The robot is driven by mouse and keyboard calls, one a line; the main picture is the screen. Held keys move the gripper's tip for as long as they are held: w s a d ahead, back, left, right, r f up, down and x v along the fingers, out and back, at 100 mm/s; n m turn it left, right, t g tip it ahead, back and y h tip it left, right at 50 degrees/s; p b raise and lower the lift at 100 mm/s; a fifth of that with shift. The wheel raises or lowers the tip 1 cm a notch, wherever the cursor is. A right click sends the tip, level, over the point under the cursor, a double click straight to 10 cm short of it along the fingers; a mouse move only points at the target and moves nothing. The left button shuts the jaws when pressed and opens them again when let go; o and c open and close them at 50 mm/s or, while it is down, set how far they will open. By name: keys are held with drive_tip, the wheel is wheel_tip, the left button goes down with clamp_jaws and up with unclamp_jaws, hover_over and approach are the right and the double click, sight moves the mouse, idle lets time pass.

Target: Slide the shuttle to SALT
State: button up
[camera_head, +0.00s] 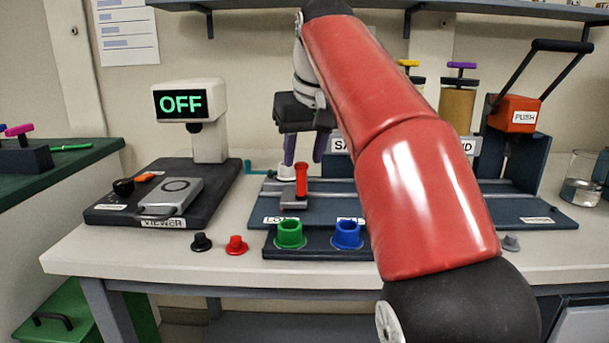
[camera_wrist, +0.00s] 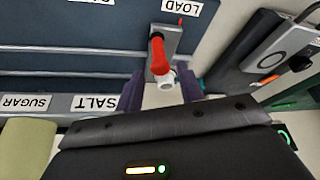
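The shuttle (camera_head: 296,202), a grey block with an upright red handle (camera_head: 301,180), sits at the left end of the dark blue rail bed, by the LOAD label (camera_wrist: 182,6). Its red handle also shows in the wrist view (camera_wrist: 157,54). The SALT label (camera_wrist: 96,102) is at the back of the bed; in the head view only "SA" (camera_head: 341,145) shows, the rest behind my arm. My gripper (camera_head: 304,160) points down just behind the red handle. Its purple fingers are apart in the wrist view (camera_wrist: 163,88), and I see no grip on the handle.
A small white piece (camera_head: 287,172) is by the fingers; its attachment is unclear. Green (camera_head: 290,235) and blue (camera_head: 347,235) cups stand before the bed. A viewer (camera_head: 205,115) reading OFF is left. An orange PUSH press (camera_head: 514,113) is right. My arm hides the bed's middle.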

sight(302, 168)
drive_tip(key=x, duration=0.6)
drive_tip(key=shift+f, duration=0.25)
clamp_jaws()
